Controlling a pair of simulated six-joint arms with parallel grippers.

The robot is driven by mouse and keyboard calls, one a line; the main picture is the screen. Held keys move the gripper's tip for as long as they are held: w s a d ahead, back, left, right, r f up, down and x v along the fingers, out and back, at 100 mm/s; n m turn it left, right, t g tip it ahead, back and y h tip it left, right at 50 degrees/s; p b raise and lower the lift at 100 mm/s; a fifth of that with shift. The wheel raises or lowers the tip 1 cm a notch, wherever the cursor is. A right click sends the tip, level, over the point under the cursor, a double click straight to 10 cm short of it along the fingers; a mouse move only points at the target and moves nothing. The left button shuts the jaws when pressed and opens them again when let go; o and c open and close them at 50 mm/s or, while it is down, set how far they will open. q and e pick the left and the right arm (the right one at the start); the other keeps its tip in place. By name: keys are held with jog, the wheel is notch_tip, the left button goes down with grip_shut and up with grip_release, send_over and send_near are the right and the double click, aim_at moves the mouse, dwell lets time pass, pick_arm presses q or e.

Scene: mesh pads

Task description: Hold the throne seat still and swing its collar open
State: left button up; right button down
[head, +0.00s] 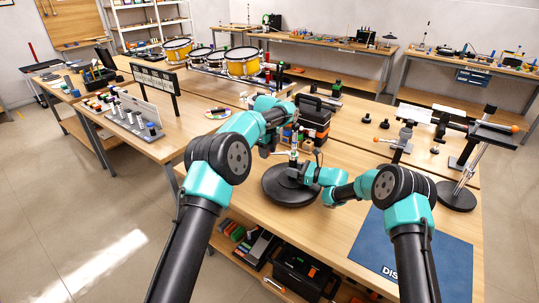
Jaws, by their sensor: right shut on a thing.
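The throne seat (278,194) is a round black disc lying on the wooden table, with a short metal post and collar (293,156) standing up from its middle. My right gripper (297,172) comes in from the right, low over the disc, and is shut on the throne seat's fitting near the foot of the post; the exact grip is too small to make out. My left gripper (268,149) is beside the post, to its left and a little behind. Its fingers are small and partly hidden by my arm, so I cannot tell their opening.
A black and orange toolbox (314,118) stands close behind the seat. A blue mat (452,262) lies at the front right. A metal stand with a round black base (456,196) and other stand parts are at the right. Yellow drums (242,62) are farther back.

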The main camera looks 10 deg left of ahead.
pick_arm(q)
jog(key=c, duration=0.5)
jog(key=shift+w+d, duration=0.1)
jog(key=shift+w, duration=1.45)
jog(key=shift+c, duration=0.9)
jog(key=o, duration=0.9)
